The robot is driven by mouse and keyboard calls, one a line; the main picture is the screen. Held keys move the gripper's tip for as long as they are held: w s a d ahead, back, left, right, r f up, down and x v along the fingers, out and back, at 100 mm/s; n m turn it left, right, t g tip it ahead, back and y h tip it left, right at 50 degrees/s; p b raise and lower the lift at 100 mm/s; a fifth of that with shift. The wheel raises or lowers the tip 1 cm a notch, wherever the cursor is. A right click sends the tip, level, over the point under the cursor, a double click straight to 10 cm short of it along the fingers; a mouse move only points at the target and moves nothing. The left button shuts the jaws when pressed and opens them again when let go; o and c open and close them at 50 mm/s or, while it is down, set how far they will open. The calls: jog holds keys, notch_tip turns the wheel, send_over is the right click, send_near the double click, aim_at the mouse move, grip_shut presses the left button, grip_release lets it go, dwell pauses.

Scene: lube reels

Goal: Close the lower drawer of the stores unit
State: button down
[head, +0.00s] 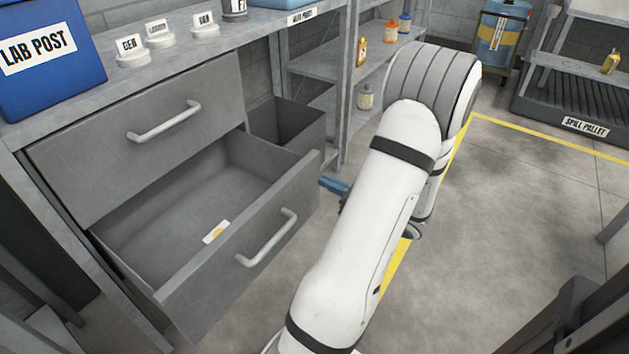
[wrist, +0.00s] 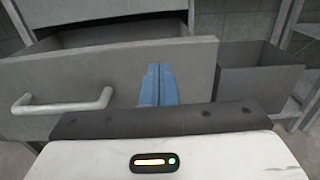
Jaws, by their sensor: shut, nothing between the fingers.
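The lower drawer (head: 240,262) of the grey stores unit stands pulled well out, with a pale card with a yellow mark (head: 215,232) lying inside. Its bar handle (head: 267,238) is on the front panel, and it also shows at the left in the wrist view (wrist: 63,102). My gripper (head: 333,186) has blue fingers and is near the right end of the drawer front. In the wrist view the shut fingers (wrist: 157,84) point at the front panel (wrist: 120,70), right of the handle. I cannot tell whether they touch it. The upper drawer (head: 160,130) is closed.
A grey open bin or drawer (head: 285,125) sits right of the lower drawer, also in the wrist view (wrist: 258,75). Shelves with bottles (head: 362,50) stand behind my arm. A blue box (head: 50,55) is on the worktop. Floor (head: 510,230) to the right is clear.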

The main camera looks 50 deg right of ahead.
aim_at(304, 171)
jog(key=shift+w+a+b, duration=0.2)
jog(key=shift+w+b, duration=0.45)
jog(key=shift+w, duration=1.7)
jog(key=shift+d, duration=0.1)
